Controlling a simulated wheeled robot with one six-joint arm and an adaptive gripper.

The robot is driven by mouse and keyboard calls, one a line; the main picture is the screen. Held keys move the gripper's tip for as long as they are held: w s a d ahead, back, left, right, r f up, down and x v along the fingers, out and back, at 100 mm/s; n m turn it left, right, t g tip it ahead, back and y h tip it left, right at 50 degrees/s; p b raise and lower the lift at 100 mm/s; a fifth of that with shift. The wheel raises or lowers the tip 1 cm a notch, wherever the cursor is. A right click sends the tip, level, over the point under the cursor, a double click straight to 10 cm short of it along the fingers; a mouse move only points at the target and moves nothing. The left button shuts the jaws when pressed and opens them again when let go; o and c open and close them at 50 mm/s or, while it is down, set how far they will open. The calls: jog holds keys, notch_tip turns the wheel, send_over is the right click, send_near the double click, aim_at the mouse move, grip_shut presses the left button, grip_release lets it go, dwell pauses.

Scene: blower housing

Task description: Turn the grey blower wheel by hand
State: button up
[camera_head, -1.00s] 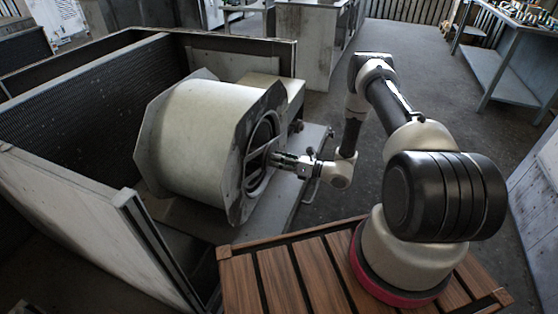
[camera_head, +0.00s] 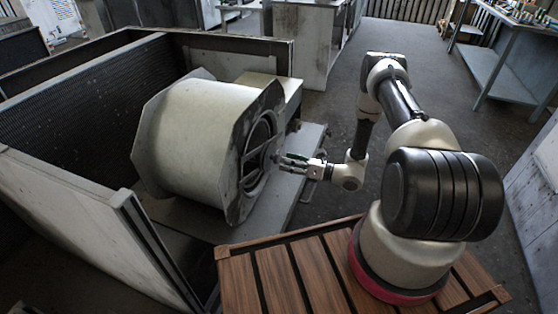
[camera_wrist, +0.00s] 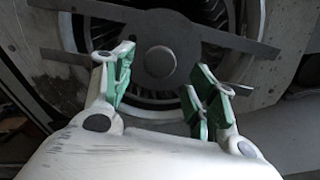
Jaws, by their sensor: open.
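The cream drum-shaped blower housing (camera_head: 192,135) lies on its side on a metal plate, its round opening facing my arm. Inside the opening sits the grey blower wheel (camera_head: 255,165). In the wrist view the wheel (camera_wrist: 160,95) shows dark curved vanes around the rim, partly hidden by my fingers. A flat grey bar with a round hub (camera_wrist: 162,62) crosses the front of the opening. My gripper (camera_head: 280,158) is just outside the opening. In the wrist view my gripper (camera_wrist: 158,88) is open, its green-padded fingers spread either side of the hub, with nothing between them.
A cabinet wall (camera_head: 85,205) stands left of and in front of the housing, and a dark mesh panel (camera_head: 85,90) is behind it. A metal workbench (camera_head: 500,75) stands at the far right. The floor behind my arm is clear.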

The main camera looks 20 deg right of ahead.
jog(key=v, duration=0.7)
jog(key=shift+s, duration=0.1)
